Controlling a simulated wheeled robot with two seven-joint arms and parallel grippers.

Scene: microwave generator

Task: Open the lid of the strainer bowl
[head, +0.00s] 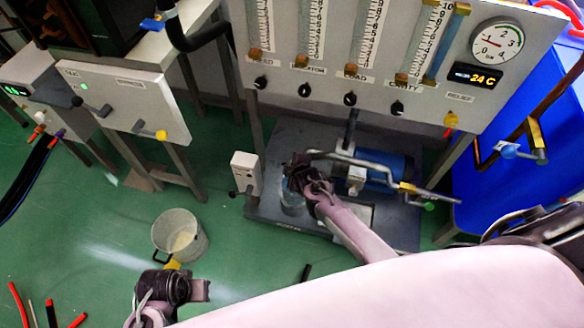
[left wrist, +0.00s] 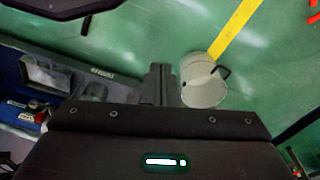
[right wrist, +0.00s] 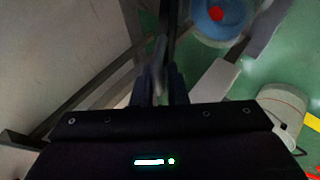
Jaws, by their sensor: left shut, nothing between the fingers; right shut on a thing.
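The strainer bowl (head: 293,203) looks like a clear bluish cup on the dark pump base, partly hidden under my right gripper. In the right wrist view, a round blue thing with a red centre (right wrist: 218,14) shows at the top edge; it may be the open bowl seen from above. My right gripper (head: 298,172) is over the bowl area and shut on a thin grey piece (right wrist: 160,52), seen blurred between its fingers; I cannot tell if this is the lid or its handle. My left gripper (head: 203,290) is shut and empty, low in front of the bucket, away from the bowl.
A grey bucket (head: 168,232) stands on the green floor left of the pump base (head: 270,216). A small white switch box (head: 246,170) is beside the bowl. Pipes and a blue motor (head: 392,170) lie to the right. The flowmeter panel (head: 330,80) stands behind.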

